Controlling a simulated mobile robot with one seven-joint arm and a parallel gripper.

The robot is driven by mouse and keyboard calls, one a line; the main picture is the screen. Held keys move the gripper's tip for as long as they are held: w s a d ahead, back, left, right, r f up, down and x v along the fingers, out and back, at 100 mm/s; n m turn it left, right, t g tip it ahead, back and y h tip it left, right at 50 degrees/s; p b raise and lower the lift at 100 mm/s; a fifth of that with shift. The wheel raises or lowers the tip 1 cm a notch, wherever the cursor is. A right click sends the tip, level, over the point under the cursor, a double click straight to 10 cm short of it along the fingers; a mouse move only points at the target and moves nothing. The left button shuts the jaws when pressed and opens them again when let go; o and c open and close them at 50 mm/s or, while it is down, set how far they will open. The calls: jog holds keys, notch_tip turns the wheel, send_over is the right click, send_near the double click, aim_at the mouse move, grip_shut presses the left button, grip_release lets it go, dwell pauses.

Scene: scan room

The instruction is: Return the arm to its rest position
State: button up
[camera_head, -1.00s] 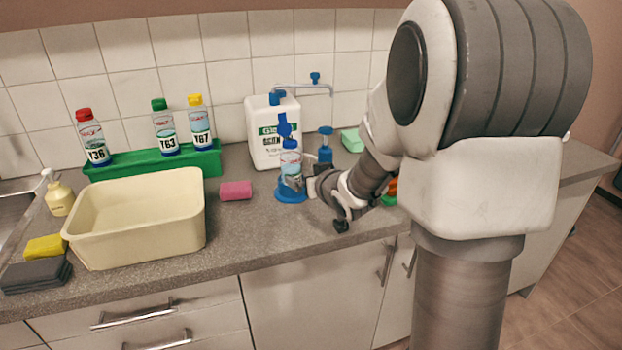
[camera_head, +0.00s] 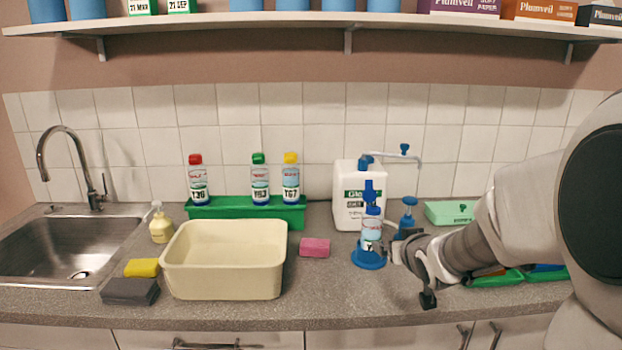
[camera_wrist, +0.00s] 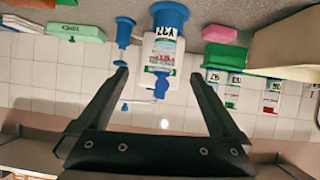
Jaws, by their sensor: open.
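My arm reaches in from the right in the head view. My gripper (camera_head: 394,252) is at the counter, just right of a clear bottle with a blue top (camera_head: 371,228) that stands upright in a round blue base (camera_head: 369,259). In the wrist view my gripper (camera_wrist: 160,75) is open, its two dark fingers apart with nothing visibly held. That view is upside down; the blue base (camera_wrist: 170,15) and a white container with a green label appear beyond the fingers, between them in the picture. The exact gap to the bottle cannot be told.
A white jug (camera_head: 348,205) and a blue pump (camera_head: 408,216) stand close behind the gripper. A cream basin (camera_head: 225,285), pink sponge (camera_head: 315,248) and green rack (camera_head: 230,212) with three bottles are left. Green trays (camera_head: 497,278) lie under my arm. A shelf (camera_head: 250,22) runs overhead.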

jog(key=s+a+r+g+p, duration=0.1)
jog(key=s+a+r+g, duration=0.1)
jog(key=s, duration=0.7)
jog(key=s+a+r+g+p, duration=0.2)
jog(key=s+r, duration=0.1)
jog(key=s, duration=0.7)
jog(key=s+a+r+g+p, duration=0.2)
jog(key=s+a+r, duration=0.1)
jog(key=s, duration=0.7)
jog(key=shift+s+r+g, duration=0.25)
jog(key=shift+r+g, duration=0.05)
jog(key=shift+g, duration=0.1)
